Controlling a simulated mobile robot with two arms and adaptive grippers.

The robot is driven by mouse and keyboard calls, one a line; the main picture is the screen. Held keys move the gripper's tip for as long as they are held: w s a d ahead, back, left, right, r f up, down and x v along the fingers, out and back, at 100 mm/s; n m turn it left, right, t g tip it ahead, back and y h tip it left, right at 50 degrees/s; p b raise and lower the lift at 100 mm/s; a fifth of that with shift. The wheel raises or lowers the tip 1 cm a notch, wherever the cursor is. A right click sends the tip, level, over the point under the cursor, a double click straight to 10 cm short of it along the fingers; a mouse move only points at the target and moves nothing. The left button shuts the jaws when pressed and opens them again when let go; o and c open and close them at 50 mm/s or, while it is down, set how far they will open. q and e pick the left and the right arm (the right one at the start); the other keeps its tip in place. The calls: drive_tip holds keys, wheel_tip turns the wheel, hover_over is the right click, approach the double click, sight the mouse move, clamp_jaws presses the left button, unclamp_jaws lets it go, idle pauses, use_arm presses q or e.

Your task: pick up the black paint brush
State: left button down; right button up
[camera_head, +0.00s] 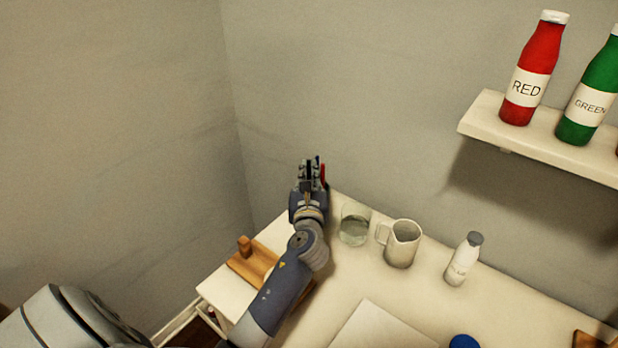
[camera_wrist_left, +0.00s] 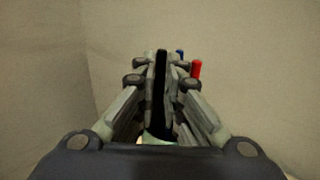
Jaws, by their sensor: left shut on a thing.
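My left gripper (camera_head: 311,172) is at the far left corner of the white table, close to the walls. It is shut on the black paint brush (camera_wrist_left: 160,80), whose dark handle stands upright between the fingers in the left wrist view. Right beside the fingers show a red brush handle (camera_wrist_left: 196,70) and the tip of a blue one (camera_wrist_left: 180,54). The red handle also shows in the head view (camera_head: 323,172). The lower ends of the brushes and whatever holds them are hidden behind my gripper. My right gripper is not in view.
A glass of water (camera_head: 354,226), a white jug (camera_head: 402,244) and a white bottle with a grey cap (camera_head: 463,259) stand right of my left arm. A wooden block piece (camera_head: 254,264) lies left of it. A shelf (camera_head: 545,146) holds red (camera_head: 533,70) and green (camera_head: 588,98) bottles.

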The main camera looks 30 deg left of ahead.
use_arm(q)
wheel_tip(320, 180, up, 17)
drive_tip(key=p, duration=0.3)
drive_tip(key=shift+r+p, duration=0.15)
drive_tip(key=shift+p, duration=0.25)
